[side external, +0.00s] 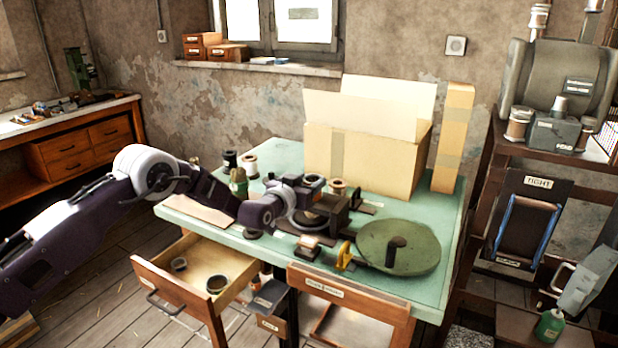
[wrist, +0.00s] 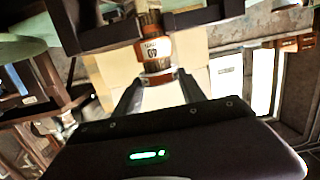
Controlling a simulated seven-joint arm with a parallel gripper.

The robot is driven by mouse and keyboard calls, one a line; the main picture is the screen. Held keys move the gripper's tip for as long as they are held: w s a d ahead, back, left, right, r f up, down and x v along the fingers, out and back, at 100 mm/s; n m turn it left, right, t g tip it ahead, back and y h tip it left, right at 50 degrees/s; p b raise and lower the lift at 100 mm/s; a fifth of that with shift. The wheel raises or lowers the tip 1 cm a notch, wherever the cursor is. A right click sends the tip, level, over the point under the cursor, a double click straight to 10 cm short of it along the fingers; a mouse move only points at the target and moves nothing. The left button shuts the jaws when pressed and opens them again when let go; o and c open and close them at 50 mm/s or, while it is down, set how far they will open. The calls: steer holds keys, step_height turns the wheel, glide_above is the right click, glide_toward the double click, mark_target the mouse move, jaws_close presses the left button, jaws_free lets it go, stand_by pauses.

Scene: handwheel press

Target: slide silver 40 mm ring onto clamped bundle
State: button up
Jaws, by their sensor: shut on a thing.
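In the wrist view my gripper (wrist: 159,80) reaches in from the bottom, a finger on each side of a small round piece with a dull silver-grey edge, which I take to be the ring (wrist: 158,77). The fingers are shut on it. Straight beyond it is an orange-brown, labelled cylinder, apparently the bundle (wrist: 157,48), between dark clamp blocks (wrist: 205,14). The ring appears in line with the bundle's near end; I cannot tell whether it is around it or only close. In the side view my gripper (side external: 304,190) is small and partly hidden by my wrist beside the dark clamp (side external: 336,208).
The green-topped bench (side external: 447,215) carries an open cardboard box (side external: 360,160) behind, a round green plate (side external: 405,240) at right, a yellow piece (side external: 344,257) in front, and several spools at back left. An open drawer (side external: 190,290) juts out below at front left.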

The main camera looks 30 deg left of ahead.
steer(key=shift+f, duration=0.1)
steer(key=o, duration=1.5)
steer(key=shift+o, duration=0.2)
steer(key=s+r, duration=0.1)
steer(key=s, duration=0.6)
